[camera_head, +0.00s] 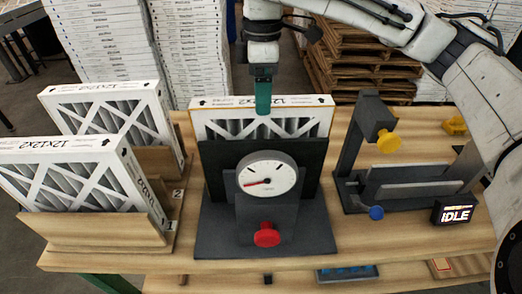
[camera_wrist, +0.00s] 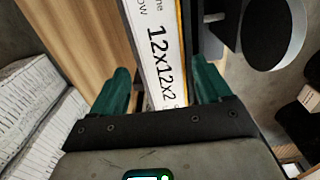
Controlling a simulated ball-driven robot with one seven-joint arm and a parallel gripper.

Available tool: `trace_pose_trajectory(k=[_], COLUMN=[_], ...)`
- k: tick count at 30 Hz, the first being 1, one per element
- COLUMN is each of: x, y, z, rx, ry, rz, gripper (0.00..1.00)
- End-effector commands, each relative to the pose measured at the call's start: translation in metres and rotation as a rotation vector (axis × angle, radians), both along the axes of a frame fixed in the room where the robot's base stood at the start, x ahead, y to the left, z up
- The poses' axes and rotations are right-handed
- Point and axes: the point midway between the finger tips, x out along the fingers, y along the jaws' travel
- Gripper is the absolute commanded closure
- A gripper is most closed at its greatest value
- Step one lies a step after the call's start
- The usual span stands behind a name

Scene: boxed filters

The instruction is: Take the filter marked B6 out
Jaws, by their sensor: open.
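A white framed filter (camera_head: 262,103) stands upright in a dark holder (camera_head: 215,160) behind a round dial gauge. My gripper (camera_head: 263,98) points down at its top edge. In the wrist view the open green fingers of my gripper (camera_wrist: 160,88) lie on either side of the filter's top edge (camera_wrist: 158,45), which reads 12x12x2. No clear contact shows. Two more white filters stand in wooden slots at the left, one behind (camera_head: 105,115) and one in front (camera_head: 75,175), both printed 12x12x2. I cannot read a B6 mark on any filter.
The gauge stand carries a red knob (camera_head: 267,234). At the right is a dark fixture (camera_head: 350,150) with a yellow knob (camera_head: 387,141) and a blue knob (camera_head: 376,213), beside a display (camera_head: 454,214) reading IDLE. Stacked boxes and wooden pallets (camera_head: 360,65) stand behind the table.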

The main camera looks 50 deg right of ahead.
Motion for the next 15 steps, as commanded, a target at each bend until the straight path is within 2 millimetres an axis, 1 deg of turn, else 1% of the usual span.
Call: trace_pose_trajectory(k=[9,12,15], x=[-0.002,-0.002,-0.001], y=[0.003,0.003,0.003], z=[-0.041,-0.048,-0.050], rx=[0.001,0.001,0.001], ry=[0.002,0.002,0.000], rz=[0.000,0.000,0.001], gripper=[0.22,0.22,0.22])
